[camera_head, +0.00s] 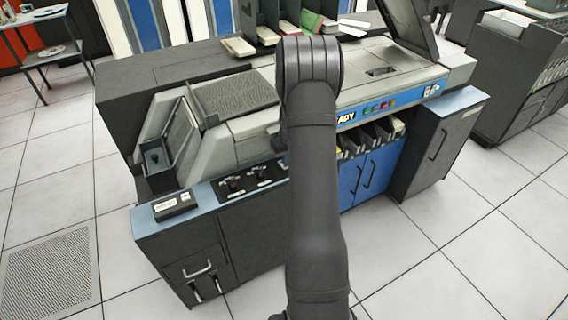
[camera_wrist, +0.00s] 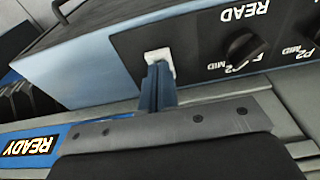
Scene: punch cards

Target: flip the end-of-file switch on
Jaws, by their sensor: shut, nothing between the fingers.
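In the wrist view, a small white square piece (camera_wrist: 158,60), which looks like a switch, sits near the edge of a black control panel (camera_wrist: 195,62). No end-of-file label is readable beside it. My gripper (camera_wrist: 159,76) is shut and empty, its narrow fingers pointing at the white piece. The fingertips overlap its lower part in the picture; I cannot tell whether they touch it. I cannot tell whether the switch is on or off. In the head view my arm hides the gripper and the white piece.
Black knobs (camera_wrist: 243,47) marked P2 and MID stand right of the white piece, near the word READ. In the head view, the card machine has a row of coloured buttons (camera_head: 378,106). A black side cabinet (camera_head: 440,142) stands right.

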